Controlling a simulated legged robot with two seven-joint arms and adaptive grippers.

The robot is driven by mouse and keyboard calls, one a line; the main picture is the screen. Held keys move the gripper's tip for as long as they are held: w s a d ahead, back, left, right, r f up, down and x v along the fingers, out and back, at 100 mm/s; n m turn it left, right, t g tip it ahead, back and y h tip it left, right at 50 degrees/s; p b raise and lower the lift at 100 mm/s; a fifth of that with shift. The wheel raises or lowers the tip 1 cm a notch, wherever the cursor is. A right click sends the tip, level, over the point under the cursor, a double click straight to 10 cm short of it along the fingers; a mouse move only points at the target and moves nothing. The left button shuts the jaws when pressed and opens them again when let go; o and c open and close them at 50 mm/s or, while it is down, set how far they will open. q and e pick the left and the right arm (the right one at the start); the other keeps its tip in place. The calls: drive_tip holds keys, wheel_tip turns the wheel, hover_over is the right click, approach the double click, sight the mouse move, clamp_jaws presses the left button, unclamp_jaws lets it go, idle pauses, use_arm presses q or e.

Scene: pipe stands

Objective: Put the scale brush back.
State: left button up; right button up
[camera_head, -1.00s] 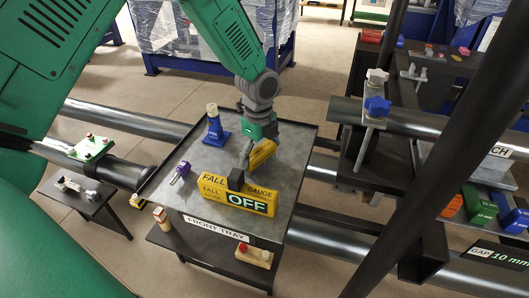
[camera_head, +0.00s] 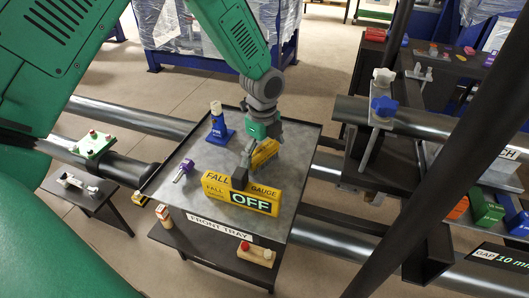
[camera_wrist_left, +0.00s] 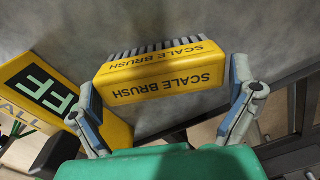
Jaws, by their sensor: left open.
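The yellow scale brush (camera_head: 265,152) is on the grey front tray (camera_head: 213,155), just behind the yellow gauge box marked OFF (camera_head: 240,193). In the left wrist view the brush (camera_wrist_left: 162,75) shows its lettering and a row of dark bristles along its far side. My left gripper (camera_head: 259,148) is low over the tray at the brush. In the left wrist view its two fingers (camera_wrist_left: 164,88) are spread, one at each end of the brush, with gaps showing. My right gripper is not in view.
A blue cone-based item (camera_head: 217,128) and a purple-handled tool (camera_head: 183,170) are on the tray's left side. Large dark pipes (camera_head: 135,118) run behind and beside it. A dark post (camera_head: 440,160) crosses the right. Coloured blocks (camera_head: 486,208) stand on the right bench.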

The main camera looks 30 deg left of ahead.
sight(267, 151)
use_arm(q)
drive_tip(key=shift+d+r, duration=0.35)
drive_tip(key=shift+r, duration=0.25)
drive_tip(key=shift+d+r, duration=0.3)
drive_tip(key=shift+r, duration=0.5)
drive_tip(key=shift+a+r, duration=0.55)
drive_tip(key=shift+r, duration=0.35)
drive_tip(key=shift+d+r, duration=0.2)
drive_tip(key=shift+r, duration=0.3)
drive_tip(key=shift+d+r, duration=0.2)
drive_tip(key=shift+r, duration=0.75)
drive_tip(key=shift+a, duration=0.25)
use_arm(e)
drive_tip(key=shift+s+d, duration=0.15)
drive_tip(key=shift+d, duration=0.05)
use_arm(q)
drive_tip(key=shift+d+r, duration=0.1)
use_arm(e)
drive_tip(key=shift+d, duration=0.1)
